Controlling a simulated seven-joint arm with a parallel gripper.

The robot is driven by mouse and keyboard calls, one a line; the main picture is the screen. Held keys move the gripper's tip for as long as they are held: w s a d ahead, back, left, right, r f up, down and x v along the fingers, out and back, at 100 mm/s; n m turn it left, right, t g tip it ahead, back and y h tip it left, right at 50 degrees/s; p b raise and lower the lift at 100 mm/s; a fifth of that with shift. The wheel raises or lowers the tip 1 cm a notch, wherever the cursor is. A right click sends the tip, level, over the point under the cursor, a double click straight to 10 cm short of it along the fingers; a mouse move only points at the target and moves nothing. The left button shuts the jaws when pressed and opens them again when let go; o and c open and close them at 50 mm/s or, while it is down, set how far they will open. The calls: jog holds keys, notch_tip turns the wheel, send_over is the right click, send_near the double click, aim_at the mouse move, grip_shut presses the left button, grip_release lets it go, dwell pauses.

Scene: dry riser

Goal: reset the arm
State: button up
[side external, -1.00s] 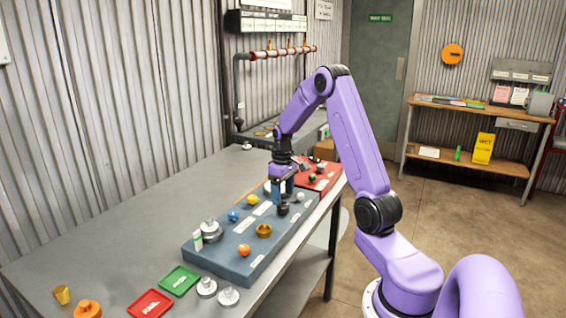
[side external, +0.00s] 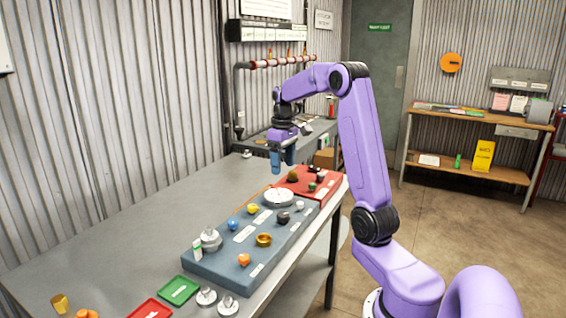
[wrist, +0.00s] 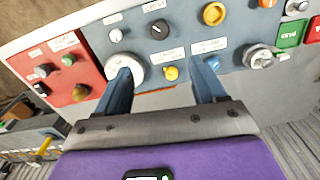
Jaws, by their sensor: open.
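My purple arm holds my gripper (side external: 283,160) raised above the far end of the blue-grey panel (side external: 225,262) in the side view. The two blue fingers are apart with nothing between them. In the wrist view my gripper (wrist: 166,84) is also open, its fingers reaching over the near edge of the panel. A round white dial (side external: 279,197) lies on the panel below the gripper; in the wrist view the left finger overlaps the dial (wrist: 124,66) in the picture. A black knob (side external: 283,217) stands on the panel, clear of the fingers.
The panel also bears a yellow knob (side external: 252,209), a blue knob (side external: 233,224), an orange knob (side external: 244,259) and a brass ring (side external: 263,239). A red panel (side external: 325,190) adjoins it. A green tray (side external: 178,290) lies in front. The table's left side (side external: 110,240) is mostly clear.

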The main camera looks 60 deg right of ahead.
jog(key=s+a+f+n, duration=0.1)
jog(key=s+a+n, duration=0.2)
jog(key=a, duration=1)
jog(key=s+a+n, duration=0.2)
jog(key=a+n, duration=0.2)
jog(key=a, duration=0.8)
jog(key=s+a+f+n, duration=0.2)
jog(key=s+a+n, duration=0.1)
jog(key=s, duration=0.7)
jog(key=s+a+f+n, duration=0.2)
jog(key=s+a, duration=0.3)
jog(key=s, duration=0.5)
jog(key=shift+s+a+n, duration=0.15)
jog(key=shift+s+n, duration=0.2)
jog(key=shift+n, duration=0.45)
jog(key=shift+w, duration=0.15)
